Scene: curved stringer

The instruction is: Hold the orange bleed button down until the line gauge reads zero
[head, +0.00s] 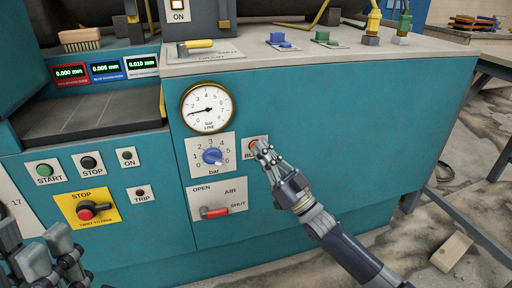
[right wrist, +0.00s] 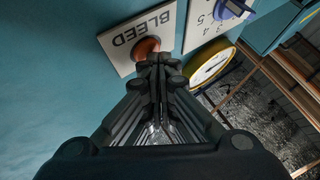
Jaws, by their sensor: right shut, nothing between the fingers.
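The orange bleed button (head: 254,145) sits on a white plate marked BLEED on the teal panel. It also shows in the right wrist view (right wrist: 146,46), partly hidden by my fingertips. My right gripper (head: 261,150) is shut and empty, with its tips right at the button. I cannot tell whether they touch it or press it in. The brass-rimmed line gauge (head: 208,106) is up and left of the button. Its needle points left and slightly down, off the low end, near 1 bar. My left gripper (head: 42,258) is at the lower left, partly cut off, away from the button.
A blue bar knob (head: 212,156) and a red-handled air lever (head: 215,212) are left of the button. The yellow-backed stop button (head: 87,210) is near my left gripper. The panel top (head: 330,58) carries blue and green fittings.

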